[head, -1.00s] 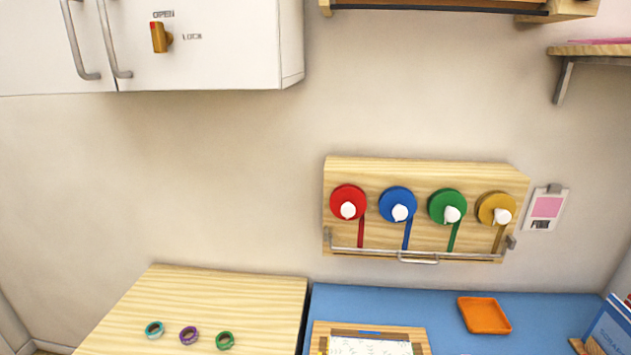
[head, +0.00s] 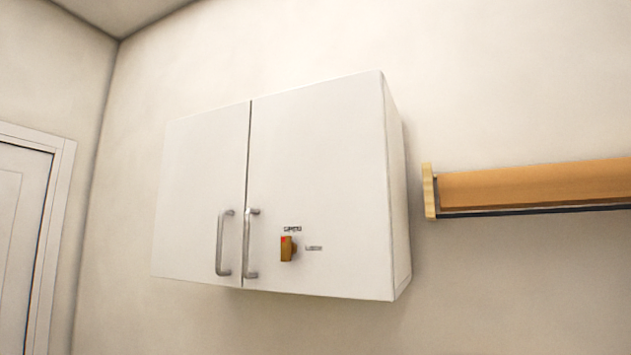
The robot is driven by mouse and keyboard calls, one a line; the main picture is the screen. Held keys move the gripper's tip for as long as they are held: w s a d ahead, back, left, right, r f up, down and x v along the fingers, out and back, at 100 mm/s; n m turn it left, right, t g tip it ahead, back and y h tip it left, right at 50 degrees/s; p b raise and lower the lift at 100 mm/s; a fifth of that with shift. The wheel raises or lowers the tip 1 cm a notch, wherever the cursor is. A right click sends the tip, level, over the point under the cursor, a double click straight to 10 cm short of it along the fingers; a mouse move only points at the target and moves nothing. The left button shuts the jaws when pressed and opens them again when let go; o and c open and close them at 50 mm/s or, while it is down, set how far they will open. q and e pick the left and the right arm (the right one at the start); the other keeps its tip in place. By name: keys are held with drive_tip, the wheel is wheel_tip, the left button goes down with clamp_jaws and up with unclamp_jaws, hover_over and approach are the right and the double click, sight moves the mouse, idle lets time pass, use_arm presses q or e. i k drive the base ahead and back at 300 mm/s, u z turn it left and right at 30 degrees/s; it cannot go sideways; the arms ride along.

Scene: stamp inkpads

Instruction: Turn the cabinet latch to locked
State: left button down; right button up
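The white wall cabinet (head: 330,170) hangs in the middle of the head view, with both doors shut. Its brass-coloured latch (head: 287,248) sits low on the right door. The latch knob stands upright, with its red mark at the top, under the "OPEN" label (head: 293,229). A second label (head: 314,248), reading "LOCK" in the earlier frame, is to the right of the latch. Neither of my grippers shows in the head view.
Two metal bar handles, the left one (head: 224,243) and the right one (head: 250,244), stick out beside the latch. A wooden shelf (head: 530,186) is on the wall to the right. A door (head: 22,240) is at the far left. The wall below the cabinet is clear.

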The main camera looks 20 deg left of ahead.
sight(288, 247)
drive_tip(key=u, duration=0.7)
